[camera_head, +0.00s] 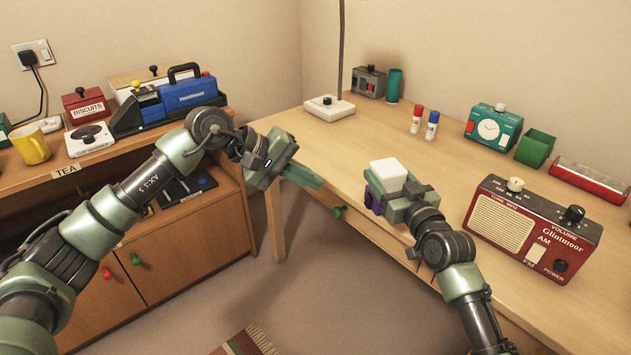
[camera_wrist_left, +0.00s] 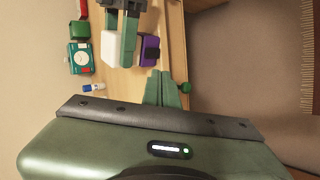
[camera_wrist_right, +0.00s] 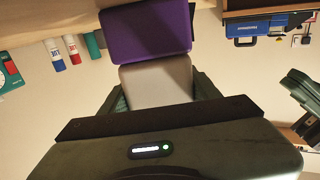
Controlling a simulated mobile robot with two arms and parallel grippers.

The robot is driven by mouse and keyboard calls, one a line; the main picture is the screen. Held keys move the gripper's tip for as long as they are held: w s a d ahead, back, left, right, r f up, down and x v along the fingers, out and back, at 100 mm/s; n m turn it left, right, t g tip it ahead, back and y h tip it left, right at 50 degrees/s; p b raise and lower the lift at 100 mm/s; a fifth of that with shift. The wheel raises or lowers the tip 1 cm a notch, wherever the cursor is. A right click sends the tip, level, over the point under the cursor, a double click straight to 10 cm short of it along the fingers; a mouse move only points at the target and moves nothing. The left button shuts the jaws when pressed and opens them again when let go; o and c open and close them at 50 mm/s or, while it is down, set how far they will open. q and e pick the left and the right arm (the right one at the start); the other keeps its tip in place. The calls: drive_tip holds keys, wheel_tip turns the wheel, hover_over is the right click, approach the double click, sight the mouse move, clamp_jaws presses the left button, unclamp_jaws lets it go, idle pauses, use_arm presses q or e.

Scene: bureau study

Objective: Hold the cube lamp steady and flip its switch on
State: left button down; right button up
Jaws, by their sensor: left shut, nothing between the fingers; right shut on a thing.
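The cube lamp has a white cube (camera_head: 387,172) on a purple base (camera_head: 374,200). It is at the front edge of the wooden desk, held in my right gripper (camera_head: 391,200), which is shut on it. The right wrist view shows the pale cube (camera_wrist_right: 156,82) between the fingers and the purple base (camera_wrist_right: 148,32) beyond. My left gripper (camera_head: 312,180) is shut and empty, left of the lamp and apart from it. In the left wrist view, its closed fingers (camera_wrist_left: 164,90) are near the purple base (camera_wrist_left: 150,43). A dark patch on that base may be the switch.
A red radio (camera_head: 530,232) stands to the right on the desk (camera_head: 330,140). A teal clock (camera_head: 492,127), a green box (camera_head: 534,148) and two glue sticks (camera_head: 424,122) stand further back. A wooden cabinet (camera_head: 180,245) is at left. Open floor lies between cabinet and desk.

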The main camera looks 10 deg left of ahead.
use_arm(q)
drive_tip(key=shift+s+a+f+y, duration=0.15)
drive_tip(key=shift+a+f+y, duration=0.05)
drive_tip(key=shift+f+y, duration=0.15)
approach(366, 205)
drive_tip(key=a+f+x, duration=0.1)
drive_tip(key=x, duration=0.4)
drive_tip(key=shift+w+d+r, duration=0.1)
drive_tip(key=shift+w+d, duration=0.15)
drive_tip(key=shift+d, duration=0.55)
